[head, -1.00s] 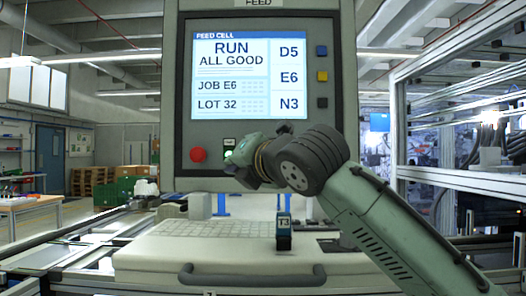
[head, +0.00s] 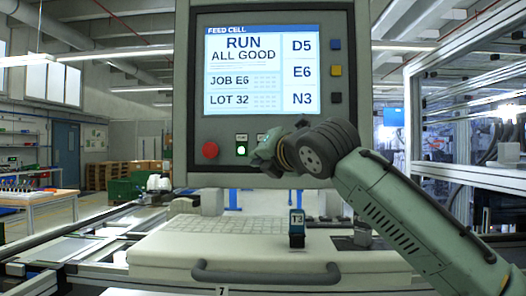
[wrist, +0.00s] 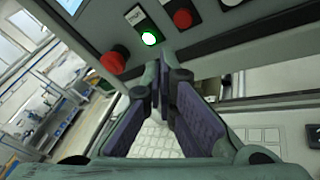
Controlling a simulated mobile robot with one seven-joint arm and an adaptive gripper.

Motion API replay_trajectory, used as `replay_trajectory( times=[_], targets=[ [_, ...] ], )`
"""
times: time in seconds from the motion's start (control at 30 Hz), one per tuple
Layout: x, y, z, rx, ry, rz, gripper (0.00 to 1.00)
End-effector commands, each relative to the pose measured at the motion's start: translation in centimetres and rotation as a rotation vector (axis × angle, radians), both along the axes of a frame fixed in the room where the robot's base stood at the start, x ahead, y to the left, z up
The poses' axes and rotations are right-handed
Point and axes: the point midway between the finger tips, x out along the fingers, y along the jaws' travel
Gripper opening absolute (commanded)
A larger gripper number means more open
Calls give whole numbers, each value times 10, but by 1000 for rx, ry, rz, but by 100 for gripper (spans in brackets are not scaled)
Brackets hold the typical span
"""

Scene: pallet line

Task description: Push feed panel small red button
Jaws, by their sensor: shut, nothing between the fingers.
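The feed panel (head: 181,100) stands upright with its lit screen (head: 262,70). Along its lower edge are a large red button (head: 210,150) and a lit green button (head: 241,150). In the wrist view, the large red button (wrist: 113,62), the green button (wrist: 149,38) and a smaller red button (wrist: 183,18) sit in a row. The small red button is hidden behind my gripper in the head view. My gripper (head: 258,161) is at the panel's lower edge, right of the green button. In the wrist view its fingers (wrist: 168,66) are shut and empty, below the small red button and apart from it.
Blue (head: 336,44), yellow (head: 336,71) and black (head: 336,98) buttons line the screen's right side. A keyboard (head: 215,228) and a small block marked T3 (head: 297,230) are on the surface below. A metal frame (head: 412,140) stands to the right.

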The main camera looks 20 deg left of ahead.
Motion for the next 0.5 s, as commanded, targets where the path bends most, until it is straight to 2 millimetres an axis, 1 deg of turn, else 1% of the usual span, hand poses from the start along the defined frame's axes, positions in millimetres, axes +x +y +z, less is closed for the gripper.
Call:
replay_trajectory(
  times=[0.03, 0.13, 0.2, 0.33, 0.5],
  targets=[
    [7, 3, 1, 0, 2, 0, 0],
    [19, 6, 6, 1, 2, 3, 0],
    [25, 8, 6, 2, 1, 2, 0],
    [34, 10, 3, 2, 0, 2, 0],
    [37, 11, 1, 0, -1, 1, 0]
  ],
)
